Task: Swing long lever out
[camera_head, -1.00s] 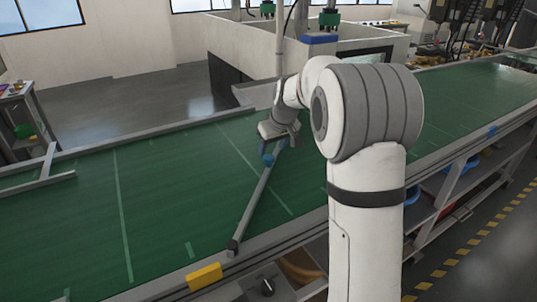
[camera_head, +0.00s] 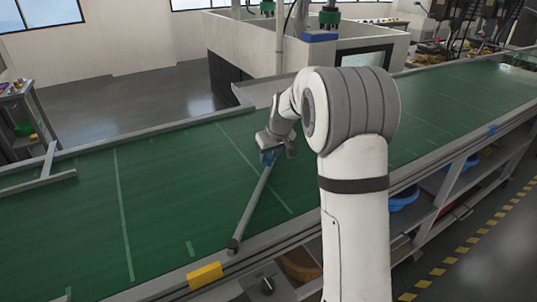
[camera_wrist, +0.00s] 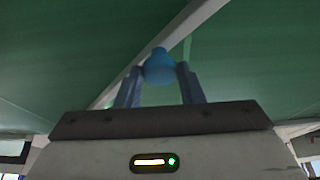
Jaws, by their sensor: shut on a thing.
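The long lever (camera_head: 253,203) is a grey bar lying diagonally over the green belt in the head view. Its pivot end (camera_head: 233,245) is at the belt's near rail, and its far end is at my gripper (camera_head: 269,158). In the wrist view the lever (camera_wrist: 184,30) runs up and to the right behind a blue knob (camera_wrist: 159,68). The two fingers of my gripper (camera_wrist: 158,88) stand on either side of the knob, shut on it. In the head view the knob is mostly hidden by the gripper.
The green conveyor belt (camera_head: 75,225) is wide and mostly bare. A short grey bar (camera_head: 40,182) stands at its far left side. A yellow block (camera_head: 204,275) sits on the near rail. A white-walled enclosure (camera_head: 345,45) stands behind the belt.

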